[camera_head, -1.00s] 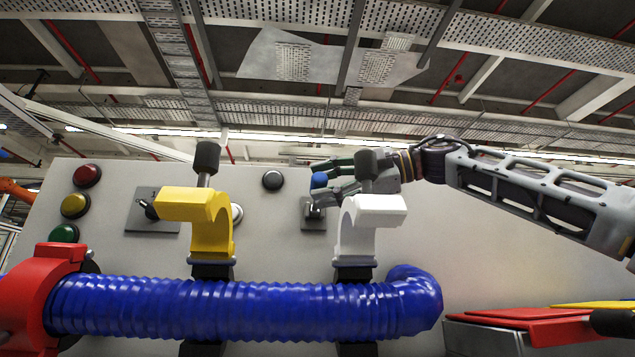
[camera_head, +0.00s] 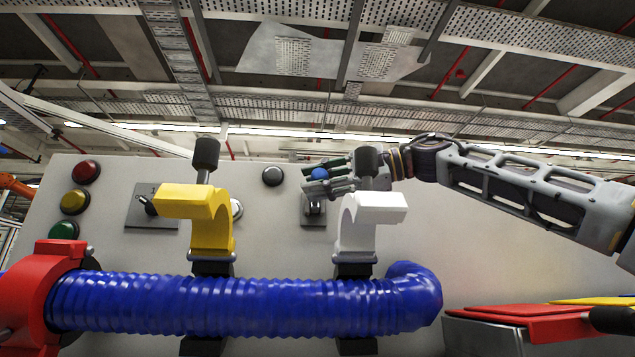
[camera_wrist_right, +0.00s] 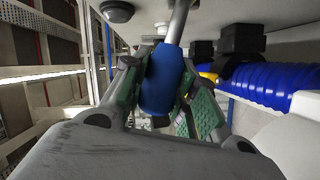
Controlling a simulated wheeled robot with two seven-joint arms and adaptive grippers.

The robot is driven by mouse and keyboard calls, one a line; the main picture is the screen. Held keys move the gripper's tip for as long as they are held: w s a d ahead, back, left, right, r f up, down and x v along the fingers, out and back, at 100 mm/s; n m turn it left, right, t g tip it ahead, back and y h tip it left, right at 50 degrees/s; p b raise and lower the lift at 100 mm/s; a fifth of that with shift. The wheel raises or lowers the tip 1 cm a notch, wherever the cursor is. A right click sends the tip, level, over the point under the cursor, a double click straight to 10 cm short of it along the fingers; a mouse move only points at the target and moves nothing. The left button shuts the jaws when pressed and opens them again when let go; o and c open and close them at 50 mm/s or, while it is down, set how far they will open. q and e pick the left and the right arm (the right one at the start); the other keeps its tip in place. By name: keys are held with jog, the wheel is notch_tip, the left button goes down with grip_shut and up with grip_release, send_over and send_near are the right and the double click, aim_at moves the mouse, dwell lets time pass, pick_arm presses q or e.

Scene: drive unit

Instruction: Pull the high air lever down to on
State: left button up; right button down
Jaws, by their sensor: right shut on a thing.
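The air lever has a blue grip (camera_head: 320,174) standing out over a small grey plate (camera_head: 313,212) on the light panel. My right gripper (camera_head: 327,177) reaches in from the right and is shut on the blue grip. In the right wrist view the blue grip (camera_wrist_right: 162,82) sits between the green-padded fingers (camera_wrist_right: 158,90), with its silver rod (camera_wrist_right: 178,22) running up past them. The lever's foot is mostly hidden in the head view. My left gripper is not in view.
A white clamp (camera_head: 372,208) with a black knob (camera_head: 370,160) stands close in front of my right gripper. A yellow clamp (camera_head: 197,204) stands to the left. A blue ribbed hose (camera_head: 230,307) runs below. Red, yellow and green buttons (camera_head: 73,202) sit at the panel's left.

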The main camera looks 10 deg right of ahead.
jog(key=shift+s+f+n+y+b, duration=0.15)
jog(key=shift+f+n+y+b, duration=0.35)
jog(key=shift+f+n+b, duration=1.3)
jog(key=shift+r+m+b, duration=0.55)
jog(key=shift+r+m, duration=0.05)
jog(key=shift+r, duration=0.05)
jog(key=shift+t, duration=0.4)
jog(key=c, duration=1.1)
grip_release()
jog(key=shift+v, duration=6.05)
